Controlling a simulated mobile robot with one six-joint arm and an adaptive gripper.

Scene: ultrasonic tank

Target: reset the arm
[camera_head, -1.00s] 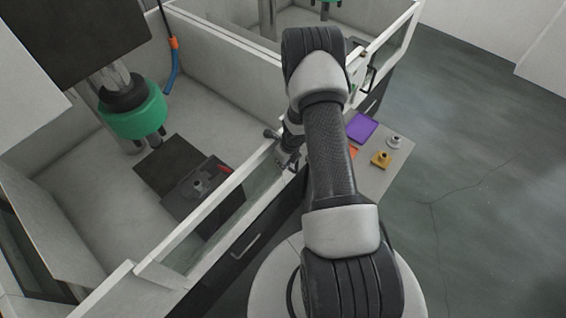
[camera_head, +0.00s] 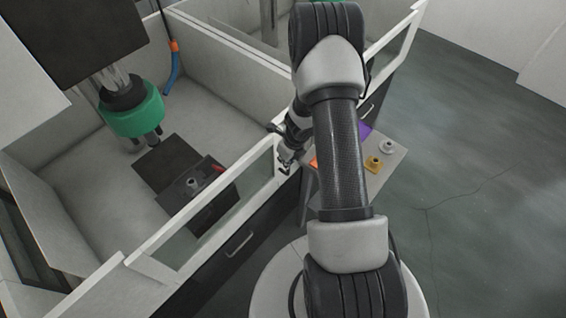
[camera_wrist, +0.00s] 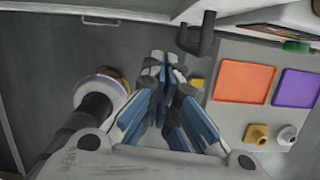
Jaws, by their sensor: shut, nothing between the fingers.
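My gripper (camera_wrist: 162,68) is shut with nothing between its fingers. In the wrist view it hangs above the grey floor, left of the small side table (camera_wrist: 226,122). In the head view my gripper (camera_head: 285,165) is partly hidden behind my arm, close to the front wall of the tank enclosure (camera_head: 205,205). My arm rises through the middle of the head view and bends toward the enclosure.
The side table holds an orange square (camera_wrist: 244,82), a purple square (camera_wrist: 297,88), a yellow fitting (camera_wrist: 256,133) and a grey fitting (camera_wrist: 287,135). A dark bracket (camera_wrist: 197,38) juts near my fingers. Floor at right is clear.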

